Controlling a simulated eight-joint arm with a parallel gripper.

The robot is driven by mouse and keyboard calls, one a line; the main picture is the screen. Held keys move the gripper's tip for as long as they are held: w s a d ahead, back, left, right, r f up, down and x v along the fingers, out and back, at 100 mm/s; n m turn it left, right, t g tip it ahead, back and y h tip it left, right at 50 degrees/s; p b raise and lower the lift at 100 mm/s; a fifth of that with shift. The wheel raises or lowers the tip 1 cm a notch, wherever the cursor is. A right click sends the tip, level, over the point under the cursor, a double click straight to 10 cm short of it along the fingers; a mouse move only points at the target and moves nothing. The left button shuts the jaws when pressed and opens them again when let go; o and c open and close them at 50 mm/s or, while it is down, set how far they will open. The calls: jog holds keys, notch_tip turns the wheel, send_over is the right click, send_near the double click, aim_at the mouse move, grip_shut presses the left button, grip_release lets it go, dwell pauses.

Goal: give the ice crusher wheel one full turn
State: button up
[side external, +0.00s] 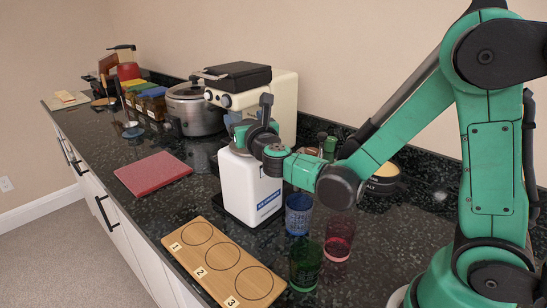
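The ice crusher (248,187) is a white upright box with a blue label, standing on a dark base on the black counter. My gripper (262,118) is at the top of the crusher, its dark fingers pointing up and its body just above the right top edge. Dark and green parts cluster at the crusher's top, and I cannot pick out the wheel from my gripper there. Whether the fingers are open, or touch or hold the wheel, is hidden.
A blue glass (298,214), a red glass (339,240) and a green glass (306,266) stand right of the crusher. A numbered wooden board (208,256) lies in front. A cream coffee machine (284,105) and a pot (195,112) stand behind. A red mat (152,173) lies left.

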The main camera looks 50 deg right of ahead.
jog(key=shift+s, duration=0.15)
jog(key=shift+v, duration=2.75)
